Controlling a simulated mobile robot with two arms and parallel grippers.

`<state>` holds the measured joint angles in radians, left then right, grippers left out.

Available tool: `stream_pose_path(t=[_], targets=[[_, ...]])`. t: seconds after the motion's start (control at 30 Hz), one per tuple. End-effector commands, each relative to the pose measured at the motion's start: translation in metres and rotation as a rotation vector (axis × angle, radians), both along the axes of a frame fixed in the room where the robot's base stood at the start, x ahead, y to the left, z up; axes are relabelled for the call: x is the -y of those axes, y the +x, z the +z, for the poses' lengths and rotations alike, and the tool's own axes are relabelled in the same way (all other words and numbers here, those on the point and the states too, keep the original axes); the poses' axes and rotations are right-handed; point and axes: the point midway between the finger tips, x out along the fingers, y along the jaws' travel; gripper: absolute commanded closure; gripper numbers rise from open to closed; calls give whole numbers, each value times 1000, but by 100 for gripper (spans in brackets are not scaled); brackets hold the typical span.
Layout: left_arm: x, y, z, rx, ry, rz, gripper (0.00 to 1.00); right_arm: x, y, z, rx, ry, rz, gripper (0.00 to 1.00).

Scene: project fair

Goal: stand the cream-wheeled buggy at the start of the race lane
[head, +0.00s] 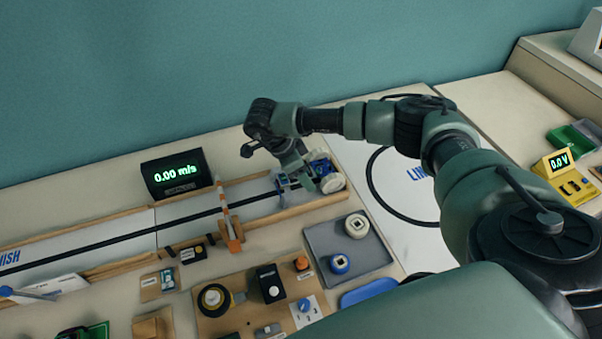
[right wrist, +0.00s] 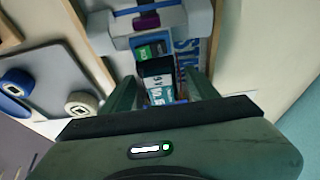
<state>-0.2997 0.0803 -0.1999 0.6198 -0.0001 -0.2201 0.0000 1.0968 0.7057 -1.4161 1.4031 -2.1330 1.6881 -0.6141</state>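The buggy (head: 331,184) has cream wheels and blue parts, and stands at the right end of the race lane (head: 185,232). In the right wrist view its cream wheel (right wrist: 199,18) and battery block (right wrist: 157,72) show, with blue START lettering on the lane beside it. My right gripper (head: 296,180) is over the buggy, pointing down. In the right wrist view its fingers (right wrist: 160,88) stand either side of the battery block, with a gap on the right side, so it looks open. The far wheels are partly hidden. My left gripper is not in view.
An orange and white barrier (head: 229,215) crosses the lane left of the buggy. A speed display (head: 177,174) stands behind the lane. A grey tray (head: 318,241) with a cream wheel (head: 357,226) and a blue wheel (head: 339,264) lies in front. Wooden rails edge the lane.

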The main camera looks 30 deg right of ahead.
Motion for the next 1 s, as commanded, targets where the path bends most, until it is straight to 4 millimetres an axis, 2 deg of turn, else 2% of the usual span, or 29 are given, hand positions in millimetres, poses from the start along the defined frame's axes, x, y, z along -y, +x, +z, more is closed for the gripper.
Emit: stream_pose_path(t=[0.27,0.7,1.0], targets=[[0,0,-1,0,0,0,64,-5,2,5,3,7,4,40],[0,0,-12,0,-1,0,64,-26,7,65,3,5,1,40],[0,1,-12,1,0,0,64,-27,6,72,1,4,-1,40]])
